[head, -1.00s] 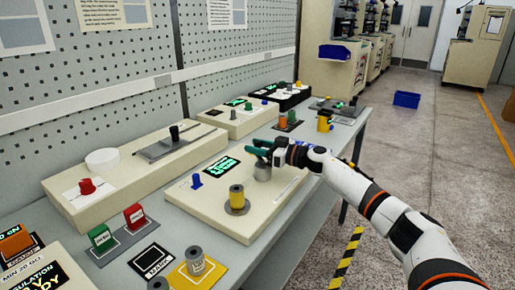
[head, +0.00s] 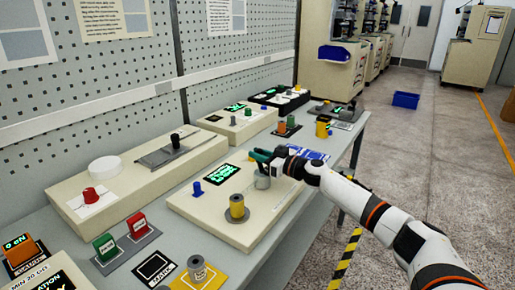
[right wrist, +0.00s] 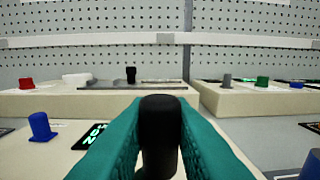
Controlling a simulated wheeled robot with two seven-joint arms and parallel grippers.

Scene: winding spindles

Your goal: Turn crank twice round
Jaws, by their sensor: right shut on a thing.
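In the head view my right gripper (head: 262,158), with teal fingers, is over the grey crank hub (head: 262,181) on a cream winding unit (head: 215,215). The right wrist view shows its teal fingers (right wrist: 160,140) closed on both sides of an upright black crank handle (right wrist: 159,125). The crank arm is mostly hidden by the gripper. A yellow spool (head: 237,207) stands upright on the same unit, near its front. A blue knob (head: 197,189) and a lit green display (head: 216,173) are beside it. My left gripper is not in view.
A cream unit with a red knob (head: 91,193) and white disc (head: 104,166) stands to the left. Green (head: 104,244) and red (head: 137,222) blocks and a yellow-based spool (head: 197,268) are in front. The pegboard wall (head: 130,95) bounds the back.

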